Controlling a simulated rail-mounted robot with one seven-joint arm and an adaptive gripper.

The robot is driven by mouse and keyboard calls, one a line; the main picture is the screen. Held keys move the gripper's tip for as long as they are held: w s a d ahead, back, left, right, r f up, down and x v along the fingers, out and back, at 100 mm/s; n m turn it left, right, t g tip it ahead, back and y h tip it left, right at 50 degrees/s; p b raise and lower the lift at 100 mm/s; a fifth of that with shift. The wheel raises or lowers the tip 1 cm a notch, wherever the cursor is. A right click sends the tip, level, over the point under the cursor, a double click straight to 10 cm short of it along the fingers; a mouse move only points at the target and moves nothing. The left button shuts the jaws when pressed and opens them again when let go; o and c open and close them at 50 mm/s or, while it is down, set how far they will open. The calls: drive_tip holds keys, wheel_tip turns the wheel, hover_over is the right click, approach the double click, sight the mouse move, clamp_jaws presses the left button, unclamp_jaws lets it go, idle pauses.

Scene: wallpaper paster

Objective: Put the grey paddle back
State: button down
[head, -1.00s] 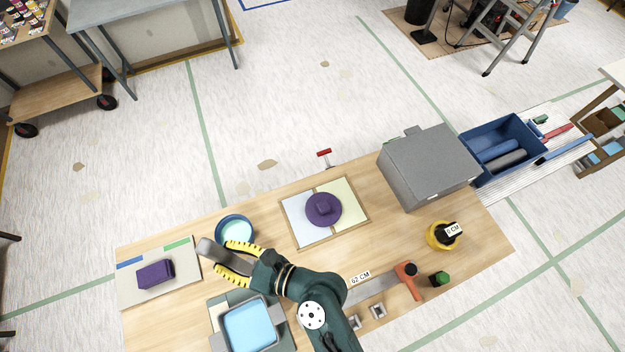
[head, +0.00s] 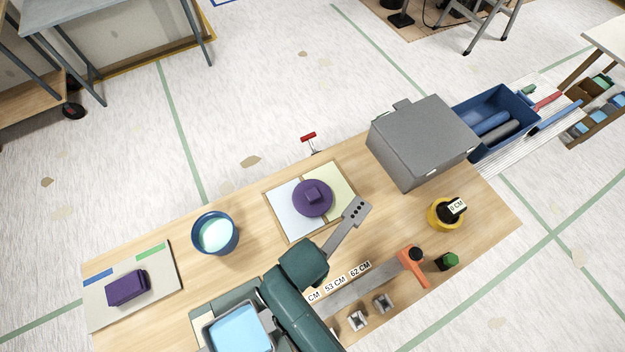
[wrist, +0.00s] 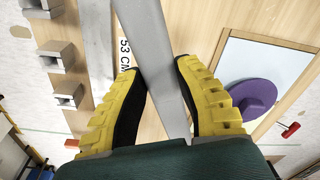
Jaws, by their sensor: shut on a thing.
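The grey paddle (head: 349,224) is a flat grey bar with dark holes near its far end. In the head view it sticks out from my dark green gripper, pointing up and right, beside the purple disc board. In the wrist view my gripper (wrist: 158,66) has its two yellow ribbed fingers shut on the grey paddle (wrist: 152,50), one on each side. The paddle appears above the table; its exact height is unclear. The fingers are hidden in the head view. Small grey brackets (head: 383,302) stand at the front table edge and also show in the wrist view (wrist: 68,94).
A blue bucket (head: 230,243) with pale contents stands left. A purple disc (head: 312,206) lies on a framed board. A long straightedge (head: 345,297) with an orange handle lies near the front. A yellow pot (head: 438,219) and grey box (head: 420,140) stand right.

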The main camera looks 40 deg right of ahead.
drive_tip(key=f, duration=0.6)
drive_tip(key=d+f+b, duration=0.1)
drive_tip(key=f, duration=0.2)
drive_tip(key=shift+s+f, duration=0.35)
drive_tip(key=shift+f, duration=0.05)
drive_tip(key=shift+f, duration=0.2)
drive_tip(key=c, duration=0.8)
unclamp_jaws()
drive_tip(key=shift+c, duration=0.2)
drive_tip(key=shift+r, duration=0.15)
drive_tip(key=r, duration=0.4)
drive_tip(key=r+p, duration=0.1)
drive_tip(key=r, duration=0.3)
drive_tip(key=a+r, duration=0.1)
drive_tip(key=r, duration=0.3)
drive_tip(key=shift+s, duration=0.1)
